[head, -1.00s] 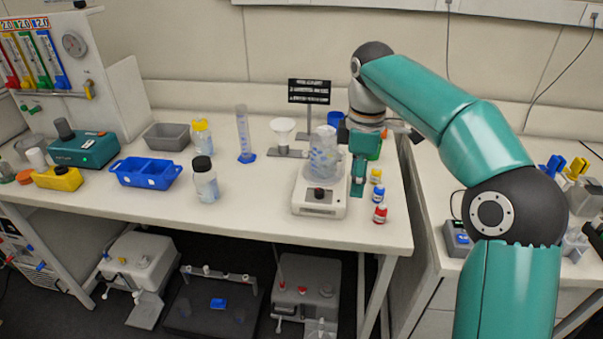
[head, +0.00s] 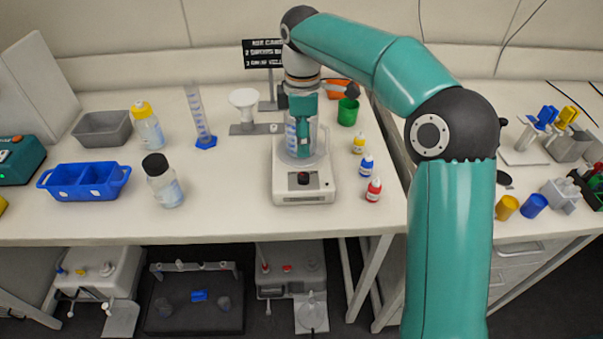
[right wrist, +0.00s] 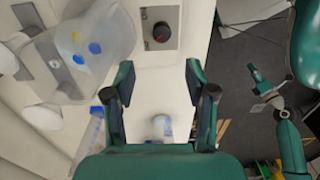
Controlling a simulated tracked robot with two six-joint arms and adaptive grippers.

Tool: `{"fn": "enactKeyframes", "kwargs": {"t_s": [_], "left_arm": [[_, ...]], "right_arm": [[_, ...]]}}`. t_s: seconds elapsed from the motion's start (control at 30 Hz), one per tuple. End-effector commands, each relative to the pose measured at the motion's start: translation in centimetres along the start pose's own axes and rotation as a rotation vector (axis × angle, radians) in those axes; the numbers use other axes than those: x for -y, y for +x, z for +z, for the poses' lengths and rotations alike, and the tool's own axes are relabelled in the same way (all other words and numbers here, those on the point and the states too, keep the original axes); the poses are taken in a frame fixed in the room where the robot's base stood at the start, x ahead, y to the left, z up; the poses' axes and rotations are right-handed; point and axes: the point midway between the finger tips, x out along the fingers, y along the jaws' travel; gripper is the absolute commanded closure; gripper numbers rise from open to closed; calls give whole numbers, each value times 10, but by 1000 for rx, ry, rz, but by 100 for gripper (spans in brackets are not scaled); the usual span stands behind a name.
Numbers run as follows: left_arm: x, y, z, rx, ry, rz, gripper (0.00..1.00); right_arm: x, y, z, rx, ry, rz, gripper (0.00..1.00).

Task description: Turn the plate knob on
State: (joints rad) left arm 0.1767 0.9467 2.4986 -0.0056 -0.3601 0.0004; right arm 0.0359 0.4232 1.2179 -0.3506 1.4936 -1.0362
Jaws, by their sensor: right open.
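The hot plate (head: 287,197) is a white box on the bench with a dark round knob (head: 304,178) on its front face. The knob also shows in the right wrist view (right wrist: 161,32), beyond the fingertips and apart from them. A clear beaker (right wrist: 92,48) with blue marks stands on the plate. My right gripper (right wrist: 160,85) is open, with nothing between its fingers. In the head view it (head: 303,142) points down in front of the beaker, above the knob.
Small yellow, blue and red bottles (head: 373,190) stand right of the plate, with a green cup (head: 347,112) behind. A funnel stand (head: 244,110), a cylinder (head: 198,112) and a black-capped bottle (head: 164,182) stand left. The bench is clear between bottle and plate.

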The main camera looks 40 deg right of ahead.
Motion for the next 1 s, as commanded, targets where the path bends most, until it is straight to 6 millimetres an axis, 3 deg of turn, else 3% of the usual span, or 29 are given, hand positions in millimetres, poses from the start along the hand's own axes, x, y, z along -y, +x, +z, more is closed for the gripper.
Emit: {"fn": "enactKeyframes", "kwargs": {"t_s": [0.3,0.5,0.97,1.0], "left_arm": [[1,2,0,0,0,0,0],[1,2,0,0,0,0,0],[0,2,0,0,0,0,0],[0,2,0,0,0,0,0]], "right_arm": [[1,69,1,2,1,-4,44],[0,96,3,2,5,-1,44],[0,107,4,0,6,1,44],[0,107,4,0,6,1,51]]}}
